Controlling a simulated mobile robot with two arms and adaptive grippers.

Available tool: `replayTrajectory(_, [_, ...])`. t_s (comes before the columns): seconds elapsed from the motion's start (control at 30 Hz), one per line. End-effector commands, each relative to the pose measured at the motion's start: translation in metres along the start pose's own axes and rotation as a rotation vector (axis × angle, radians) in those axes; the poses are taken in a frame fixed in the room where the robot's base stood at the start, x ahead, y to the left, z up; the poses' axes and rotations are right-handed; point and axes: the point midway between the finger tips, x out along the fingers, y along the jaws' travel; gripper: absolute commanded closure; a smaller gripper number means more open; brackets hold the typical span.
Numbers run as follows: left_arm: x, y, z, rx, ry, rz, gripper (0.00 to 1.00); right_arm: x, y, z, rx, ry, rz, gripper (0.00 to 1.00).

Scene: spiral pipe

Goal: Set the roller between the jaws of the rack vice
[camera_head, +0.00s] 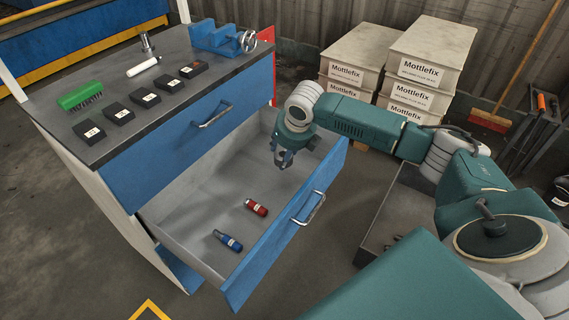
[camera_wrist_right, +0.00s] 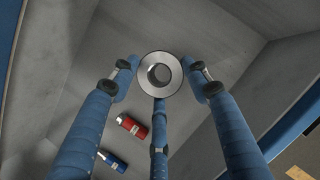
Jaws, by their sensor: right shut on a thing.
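My right gripper (camera_head: 284,160) is over the open drawer, pointing down. In the right wrist view its fingers (camera_wrist_right: 160,84) are closed around a round steel piece with a hole through it, seen end-on, which looks like the roller (camera_wrist_right: 160,96). I cannot make the roller out in the head view, where the gripper hides it. The blue vice (camera_head: 212,38) stands at the far right corner of the cabinet top, with a round silver handle on its right side. Its jaw gap is too small to judge. My left gripper is not in view.
The drawer (camera_head: 185,205) holds a red bottle (camera_head: 256,207) and a blue bottle (camera_head: 228,240). On the cabinet top (camera_head: 90,140) are a green brush (camera_head: 80,95), several black boxes, a white cylinder (camera_head: 143,66) and a metal piece (camera_head: 146,43). Stacked boxes (camera_head: 430,60) stand behind my right arm.

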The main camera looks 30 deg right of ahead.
Motion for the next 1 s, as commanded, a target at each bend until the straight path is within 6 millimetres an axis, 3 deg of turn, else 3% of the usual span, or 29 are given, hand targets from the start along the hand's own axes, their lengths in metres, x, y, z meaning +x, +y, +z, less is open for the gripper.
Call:
replayTrajectory(0.03, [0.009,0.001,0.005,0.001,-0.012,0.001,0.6,-0.021,0.0,0.011,0.001,-0.007,0.001,0.86])
replayTrajectory(0.1, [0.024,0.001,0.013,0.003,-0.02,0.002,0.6,-0.04,0.0,0.019,0.0,-0.007,0.001,0.86])
replayTrajectory(0.4, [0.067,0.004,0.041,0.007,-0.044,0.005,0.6,-0.098,0.0,0.042,0.002,-0.004,0.001,0.86])
replayTrajectory(0.77, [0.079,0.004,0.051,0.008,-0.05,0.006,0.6,-0.113,0.003,0.047,0.007,-0.001,-0.001,0.86])
replayTrajectory(0.87, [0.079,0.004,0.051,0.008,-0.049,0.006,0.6,-0.114,0.014,0.046,0.04,-0.002,-0.014,0.86])
replayTrajectory(1.0, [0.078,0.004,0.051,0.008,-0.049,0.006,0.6,-0.12,0.046,0.042,0.16,-0.005,-0.064,0.86])
